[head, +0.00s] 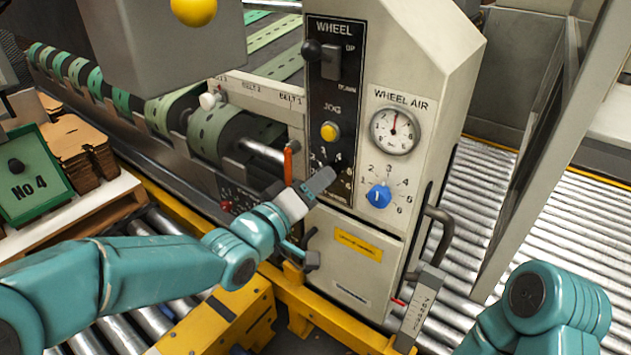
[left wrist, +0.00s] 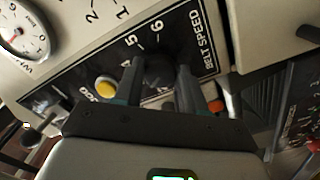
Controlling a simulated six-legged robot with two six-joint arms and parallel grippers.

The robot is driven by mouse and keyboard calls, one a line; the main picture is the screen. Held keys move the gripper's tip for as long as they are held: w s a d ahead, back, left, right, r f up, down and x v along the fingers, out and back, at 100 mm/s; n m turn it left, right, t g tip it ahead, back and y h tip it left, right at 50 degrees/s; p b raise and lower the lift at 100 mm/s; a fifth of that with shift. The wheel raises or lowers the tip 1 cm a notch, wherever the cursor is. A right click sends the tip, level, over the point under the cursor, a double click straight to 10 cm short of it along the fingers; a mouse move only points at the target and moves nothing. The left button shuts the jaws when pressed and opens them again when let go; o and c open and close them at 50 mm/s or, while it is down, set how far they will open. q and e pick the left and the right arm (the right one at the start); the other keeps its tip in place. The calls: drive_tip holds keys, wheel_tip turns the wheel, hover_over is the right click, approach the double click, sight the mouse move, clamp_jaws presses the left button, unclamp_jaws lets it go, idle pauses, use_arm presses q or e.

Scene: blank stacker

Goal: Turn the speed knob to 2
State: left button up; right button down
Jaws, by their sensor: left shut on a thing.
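The dark speed knob (left wrist: 159,70) sits on the black panel strip labelled BELT SPEED. In the left wrist view it is between the two fingers of my left gripper (left wrist: 158,85), which is shut on it. The numbers 5 and 6 show beside it. In the head view my left gripper (head: 322,182) covers the knob, and a few dial numbers show just above the fingers. The knob's pointer is hidden, so I cannot tell its setting. My right arm shows at the lower right of the head view, but its gripper is out of view.
Above on the same panel are a yellow jog button (head: 329,131) and a black wheel lever (head: 312,50). To the right are a WHEEL AIR gauge (head: 395,131) and a blue knob (head: 379,196). An orange-red handle (head: 288,163) stands close left of the gripper.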

use_arm(q)
drive_tip(key=shift+n+p, duration=0.85)
drive_tip(key=shift+n, duration=2.75)
drive_tip(key=o, duration=1.1)
drive_tip(key=shift+c, duration=0.2)
drive_tip(key=p+v, duration=0.2)
drive_tip(key=v, duration=1.4)
